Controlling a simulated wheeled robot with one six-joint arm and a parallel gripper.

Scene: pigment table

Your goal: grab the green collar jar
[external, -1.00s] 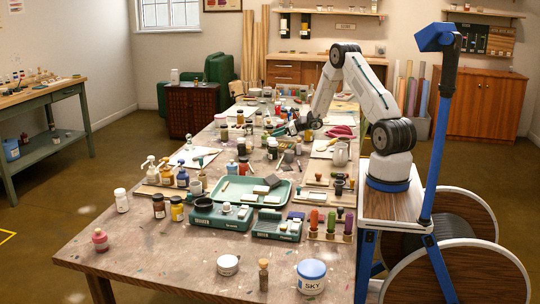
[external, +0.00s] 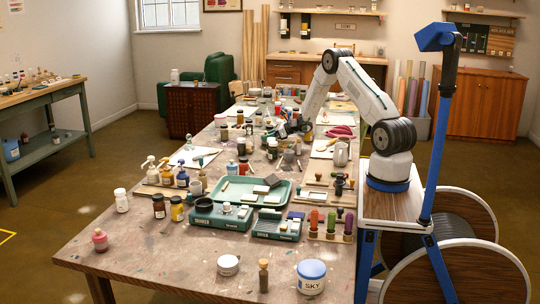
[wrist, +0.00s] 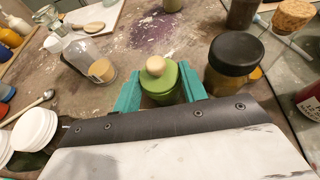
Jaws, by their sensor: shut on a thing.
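A green jar (wrist: 160,82) with a green collar and a pale round knob on top stands upright in the middle of the wrist view. The two teal fingers of my gripper (wrist: 160,90) are on its left and right sides, shut on it. The jar's lower part is hidden by the dark edge of my gripper. In the external view my gripper is over the far half of the crowded table (external: 140,232), and the jar cannot be made out there.
A black-lidded amber jar (wrist: 234,62) stands close on the right. A clear glass bottle (wrist: 92,62) is on the left, and white lids (wrist: 35,128) are at lower left. A corked vessel (wrist: 290,20) is at upper right. Bare tabletop shows beyond the jar.

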